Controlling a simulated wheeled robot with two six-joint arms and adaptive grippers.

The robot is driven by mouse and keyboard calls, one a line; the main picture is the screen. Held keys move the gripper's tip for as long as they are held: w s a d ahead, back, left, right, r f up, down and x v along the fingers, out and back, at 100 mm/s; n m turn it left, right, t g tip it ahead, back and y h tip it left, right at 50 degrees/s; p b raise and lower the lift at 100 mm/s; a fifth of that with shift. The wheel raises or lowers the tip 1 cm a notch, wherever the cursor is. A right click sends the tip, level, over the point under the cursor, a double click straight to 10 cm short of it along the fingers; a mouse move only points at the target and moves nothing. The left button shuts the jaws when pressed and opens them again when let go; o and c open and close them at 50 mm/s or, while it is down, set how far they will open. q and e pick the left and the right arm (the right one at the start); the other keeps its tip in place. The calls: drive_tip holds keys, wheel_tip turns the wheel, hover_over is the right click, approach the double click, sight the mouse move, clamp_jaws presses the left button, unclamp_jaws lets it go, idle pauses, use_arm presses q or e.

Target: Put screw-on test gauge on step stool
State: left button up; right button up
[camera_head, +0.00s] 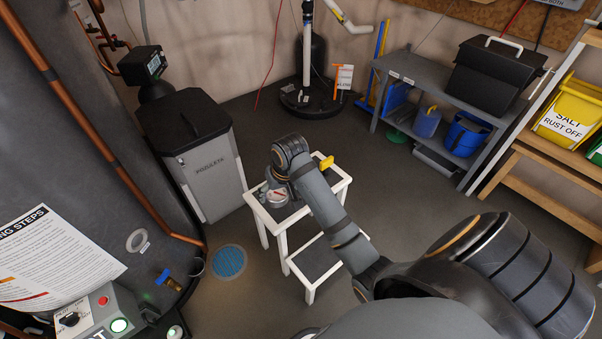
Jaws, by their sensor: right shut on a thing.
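The step stool (259,212) stands in the middle of the floor, with a white frame, a dark top and a lower dark step. My right arm reaches over it from the lower right. My right gripper (272,186) is over the left part of the top, shut on the round test gauge (277,197), whose pale face shows a red mark. The wrist partly hides gripper and gauge. I cannot tell whether the gauge touches the top. My left gripper is not in view.
A grey bin with a black lid (190,125) stands left of the stool. A grey shelf (430,75) is at the back right. A blue floor drain (229,262) lies front left.

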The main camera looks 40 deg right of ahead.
sight(285, 193)
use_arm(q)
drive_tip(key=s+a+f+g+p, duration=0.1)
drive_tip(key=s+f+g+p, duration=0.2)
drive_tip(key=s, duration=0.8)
use_arm(e)
drive_tip(key=s+d+r+n, duration=0.2)
drive_tip(key=r+n, duration=0.1)
drive_tip(key=shift+b, duration=0.35)
drive_tip(key=w+d+f+b, duration=0.2)
drive_tip(key=w+d+f, duration=0.1)
drive_tip(key=f, duration=0.1)
drive_tip(key=w+d+f+b, duration=0.2)
drive_tip(key=w+d+f, duration=0.1)
drive_tip(key=w+f, duration=0.1)
drive_tip(key=w+d+f+b, duration=0.2)
drive_tip(key=w+d+f, duration=0.1)
drive_tip(key=f, duration=0.2)
drive_tip(key=shift+w, duration=0.25)
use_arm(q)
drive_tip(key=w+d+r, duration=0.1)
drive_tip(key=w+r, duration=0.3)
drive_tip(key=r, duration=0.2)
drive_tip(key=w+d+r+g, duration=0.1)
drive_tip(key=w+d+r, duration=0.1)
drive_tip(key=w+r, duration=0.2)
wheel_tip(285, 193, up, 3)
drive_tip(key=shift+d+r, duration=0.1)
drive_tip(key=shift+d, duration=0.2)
use_arm(e)
drive_tip(key=o, duration=1.4)
